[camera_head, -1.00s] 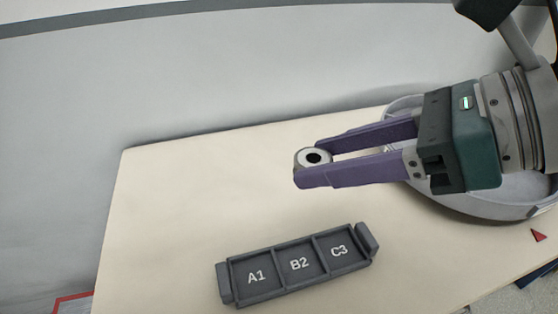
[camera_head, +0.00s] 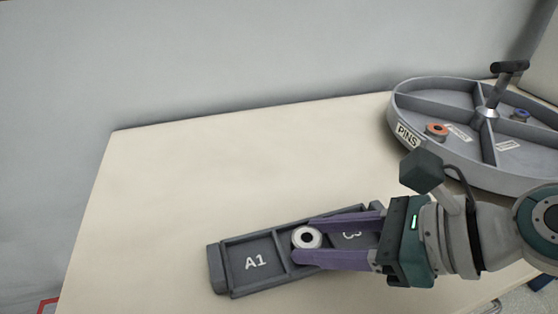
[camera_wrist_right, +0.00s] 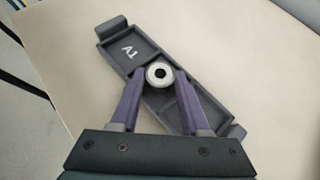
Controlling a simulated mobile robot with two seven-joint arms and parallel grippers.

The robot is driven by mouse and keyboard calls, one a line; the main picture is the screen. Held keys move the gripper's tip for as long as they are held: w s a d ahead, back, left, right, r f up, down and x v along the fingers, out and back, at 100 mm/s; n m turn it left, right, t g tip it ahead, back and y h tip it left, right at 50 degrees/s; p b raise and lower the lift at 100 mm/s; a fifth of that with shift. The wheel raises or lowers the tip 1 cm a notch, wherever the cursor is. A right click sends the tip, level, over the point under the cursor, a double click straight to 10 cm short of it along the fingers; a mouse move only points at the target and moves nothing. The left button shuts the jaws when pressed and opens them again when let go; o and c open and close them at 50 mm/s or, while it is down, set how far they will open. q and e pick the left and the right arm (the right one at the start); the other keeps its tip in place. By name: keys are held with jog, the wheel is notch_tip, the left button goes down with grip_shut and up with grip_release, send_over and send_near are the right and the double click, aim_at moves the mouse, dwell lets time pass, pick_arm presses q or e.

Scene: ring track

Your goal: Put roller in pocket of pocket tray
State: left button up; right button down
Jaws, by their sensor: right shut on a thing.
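The roller (camera_head: 307,238) is a white ring with a dark centre hole. My right gripper (camera_head: 304,241) is shut on it, with purple fingers on either side. The dark grey pocket tray (camera_head: 216,270) lies on the table with pockets in a row. Pocket A1 is empty, and the label C3 is partly covered by my fingers. The roller is over the middle pocket, whose B2 label is hidden. In the right wrist view the roller (camera_wrist_right: 158,75) sits between the fingertips above the tray (camera_wrist_right: 104,32). I cannot tell whether it touches the pocket floor. My left gripper is not in view.
A round grey divided tray (camera_head: 462,170) with a PINS label stands at the back right. It holds an orange-topped piece (camera_head: 436,131) and a blue piece (camera_head: 520,115). The table (camera_head: 180,180) is clear behind and left of the pocket tray.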

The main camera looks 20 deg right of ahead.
jog(key=shift+r, duration=0.1)
jog(key=c, duration=0.7)
grip_release()
